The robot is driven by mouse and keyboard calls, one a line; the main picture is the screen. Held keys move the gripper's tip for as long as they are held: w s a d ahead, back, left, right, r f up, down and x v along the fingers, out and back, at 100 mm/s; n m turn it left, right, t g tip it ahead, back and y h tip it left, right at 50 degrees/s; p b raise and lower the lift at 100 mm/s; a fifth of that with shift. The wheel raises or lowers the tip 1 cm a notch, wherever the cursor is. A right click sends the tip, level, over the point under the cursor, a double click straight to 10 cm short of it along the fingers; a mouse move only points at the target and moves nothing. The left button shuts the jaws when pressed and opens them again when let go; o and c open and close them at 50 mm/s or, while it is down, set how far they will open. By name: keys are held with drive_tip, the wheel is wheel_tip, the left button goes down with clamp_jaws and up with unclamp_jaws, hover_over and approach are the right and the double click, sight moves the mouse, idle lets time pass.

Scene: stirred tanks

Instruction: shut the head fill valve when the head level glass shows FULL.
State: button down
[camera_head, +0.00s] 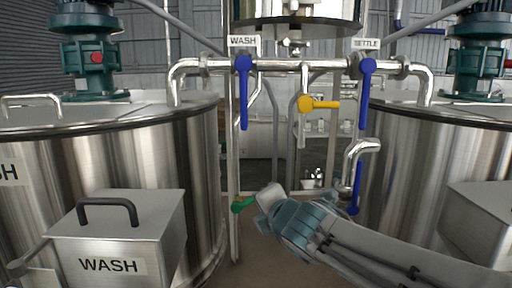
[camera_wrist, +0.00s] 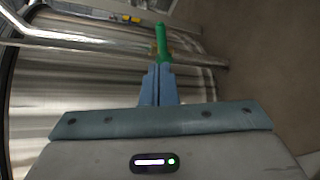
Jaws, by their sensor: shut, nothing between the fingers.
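A green valve handle (camera_head: 243,204) sits low on a thin upright pipe between the two tanks. It also shows in the wrist view (camera_wrist: 161,42), straight beyond my fingertips. My gripper (camera_wrist: 157,68) is shut and empty, its blue fingers together at the near end of the green handle; I cannot tell if they touch it. In the head view my gripper (camera_head: 262,197) is just right of the green handle. A raised steel vessel (camera_head: 295,30) shows only its lower part at the top. No valve labelled head fill and no level glass reading can be made out.
Blue handles hang down under the WASH sign (camera_head: 243,41) and the SETTLE sign (camera_head: 366,43). A yellow handle (camera_head: 322,104) lies level between them. Another blue handle (camera_head: 355,190) is lower right. Large steel tanks flank the gap, the left one (camera_head: 140,150) with a WASH box (camera_head: 165,235).

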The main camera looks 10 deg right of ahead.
drive_tip(key=a+m+t+y, duration=0.2)
drive_tip(key=a+m+y, duration=0.3)
drive_tip(key=a, duration=0.4)
drive_tip(key=r+m+t+h+p, duration=0.1)
drive_tip(key=m+t+h+p, duration=0.15)
drive_tip(key=m+h, duration=0.9)
hover_over(251, 200)
drive_tip(key=a, duration=0.2)
drive_tip(key=m+y, duration=0.3)
drive_tip(key=shift+n+t, duration=0.25)
drive_tip(key=shift+t, duration=0.1)
drive_tip(key=shift+s+d+f, duration=0.2)
drive_tip(key=shift+d+f, duration=0.05)
drive_tip(key=shift+f, duration=0.35)
drive_tip(key=shift+s+d+f, duration=0.25)
drive_tip(key=shift+f, duration=0.3)
drive_tip(key=shift+s+d+f, duration=0.2)
drive_tip(key=shift+d+f, duration=0.05)
drive_tip(key=shift+f, duration=0.35)
drive_tip(key=shift+f+b, duration=0.1)
drive_tip(key=shift+b, duration=0.3)
